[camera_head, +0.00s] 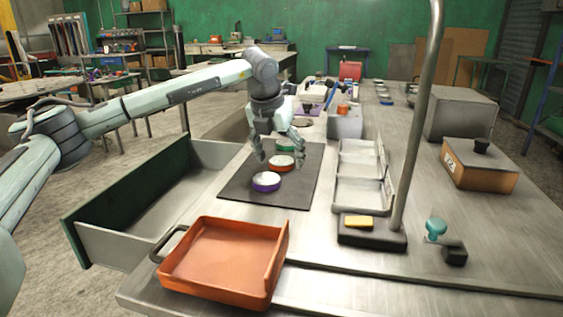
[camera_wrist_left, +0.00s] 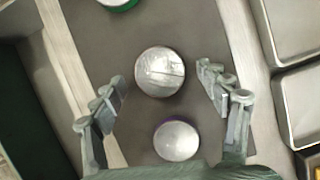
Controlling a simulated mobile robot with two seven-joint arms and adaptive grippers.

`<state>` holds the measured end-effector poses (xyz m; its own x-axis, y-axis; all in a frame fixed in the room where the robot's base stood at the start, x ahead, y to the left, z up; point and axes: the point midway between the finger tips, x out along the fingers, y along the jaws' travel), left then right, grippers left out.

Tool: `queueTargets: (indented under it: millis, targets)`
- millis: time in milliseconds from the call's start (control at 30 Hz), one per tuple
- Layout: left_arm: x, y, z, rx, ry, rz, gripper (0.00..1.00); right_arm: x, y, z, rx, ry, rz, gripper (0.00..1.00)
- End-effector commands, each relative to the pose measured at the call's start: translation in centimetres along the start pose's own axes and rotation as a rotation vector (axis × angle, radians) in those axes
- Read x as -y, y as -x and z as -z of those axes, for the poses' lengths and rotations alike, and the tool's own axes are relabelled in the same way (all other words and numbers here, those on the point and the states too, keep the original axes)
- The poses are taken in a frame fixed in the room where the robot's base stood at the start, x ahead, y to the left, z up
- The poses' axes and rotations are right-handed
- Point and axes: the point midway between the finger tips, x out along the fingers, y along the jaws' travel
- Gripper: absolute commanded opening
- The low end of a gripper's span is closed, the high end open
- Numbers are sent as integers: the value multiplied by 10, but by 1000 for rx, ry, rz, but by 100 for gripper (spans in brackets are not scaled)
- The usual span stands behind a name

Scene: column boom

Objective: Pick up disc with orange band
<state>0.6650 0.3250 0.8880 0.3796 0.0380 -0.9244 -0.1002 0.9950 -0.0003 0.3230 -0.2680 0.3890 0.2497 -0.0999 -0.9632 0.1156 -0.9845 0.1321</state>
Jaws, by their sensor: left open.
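The disc with the orange band (camera_head: 281,164) lies on a dark mat (camera_head: 296,196), the middle one of three discs in a row. In the left wrist view it is most likely the round silvery-topped disc (camera_wrist_left: 160,72) in the middle; its band hardly shows there. My left gripper (camera_head: 280,156) is open above this disc, pointing down, with its fingers to either side of it. The wrist view shows the open fingertips (camera_wrist_left: 161,82) left and right of the disc, nothing between them gripped. My right gripper is not in view.
A purple-banded disc (camera_head: 266,181) lies nearer and a green-banded disc (camera_head: 286,145) farther on the mat. An orange tray (camera_head: 222,262) stands in front, an open drawer (camera_head: 150,205) left. Metal bins (camera_head: 360,193) and an upright pole (camera_head: 416,120) stand right.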

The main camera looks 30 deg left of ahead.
Motion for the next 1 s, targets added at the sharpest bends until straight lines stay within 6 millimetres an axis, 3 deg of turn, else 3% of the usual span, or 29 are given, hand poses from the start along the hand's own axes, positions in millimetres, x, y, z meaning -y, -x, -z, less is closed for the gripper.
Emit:
queueTargets:
  millis: [200, 733, 1000]
  targets:
    - [0, -1, 0, 1, 0, 0, 74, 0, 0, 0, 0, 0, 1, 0]
    - [0, 0, 0, 1, 0, 0, 8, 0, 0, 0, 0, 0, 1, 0]
    - [0, 2, -2, 4, 0, 1, 7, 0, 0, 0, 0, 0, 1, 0]
